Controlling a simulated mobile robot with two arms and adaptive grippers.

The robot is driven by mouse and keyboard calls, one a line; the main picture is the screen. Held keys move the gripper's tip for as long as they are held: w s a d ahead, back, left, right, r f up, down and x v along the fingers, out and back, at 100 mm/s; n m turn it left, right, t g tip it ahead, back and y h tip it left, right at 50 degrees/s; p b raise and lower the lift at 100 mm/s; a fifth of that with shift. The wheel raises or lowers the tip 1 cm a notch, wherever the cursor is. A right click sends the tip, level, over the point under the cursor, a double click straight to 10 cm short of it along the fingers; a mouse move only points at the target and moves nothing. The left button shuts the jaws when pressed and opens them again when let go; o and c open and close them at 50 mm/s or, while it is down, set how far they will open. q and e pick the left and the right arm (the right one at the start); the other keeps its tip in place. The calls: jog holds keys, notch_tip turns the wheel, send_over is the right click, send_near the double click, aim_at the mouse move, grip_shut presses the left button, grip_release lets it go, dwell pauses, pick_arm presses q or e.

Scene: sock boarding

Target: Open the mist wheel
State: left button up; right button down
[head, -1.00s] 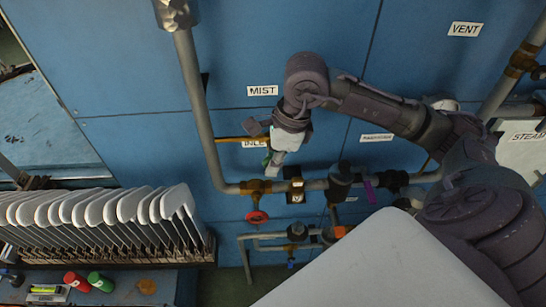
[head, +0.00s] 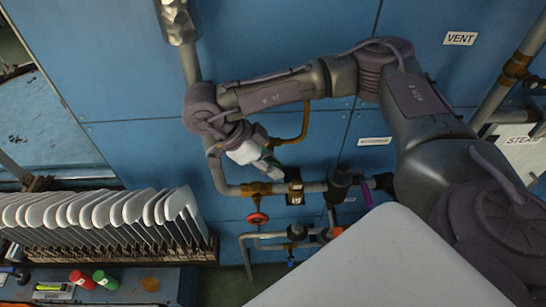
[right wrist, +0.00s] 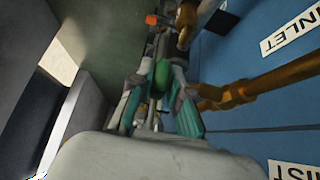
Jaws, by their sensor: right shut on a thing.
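My right gripper (head: 268,162) is in front of the blue panel, left of the picture's middle, its fingers pointing down to the right. In the right wrist view my right gripper (right wrist: 158,88), with teal pads, is shut on a small green rounded thing (right wrist: 161,75), which looks like the mist wheel. Its full shape is hidden by the fingers. My left gripper is not in view.
A grey pipe (head: 231,190) with valves runs below the gripper, with a red wheel (head: 257,219) under it. A rack of white boards (head: 125,208) stands at left. Red (head: 82,280) and green (head: 104,280) cylinders lie on the bench. A VENT label (head: 460,38) is upper right.

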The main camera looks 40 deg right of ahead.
jog(key=g+h, duration=0.2)
jog(key=h, duration=0.1)
jog(key=shift+w+a+h, duration=0.1)
jog(key=shift+h, duration=0.3)
jog(key=shift+g+h, duration=1.1)
jog(key=shift+h, duration=0.2)
jog(key=shift+f, duration=0.15)
jog(key=c, duration=1.1)
grip_release()
jog(key=shift+c, duration=0.2)
jog(key=shift+o, duration=0.2)
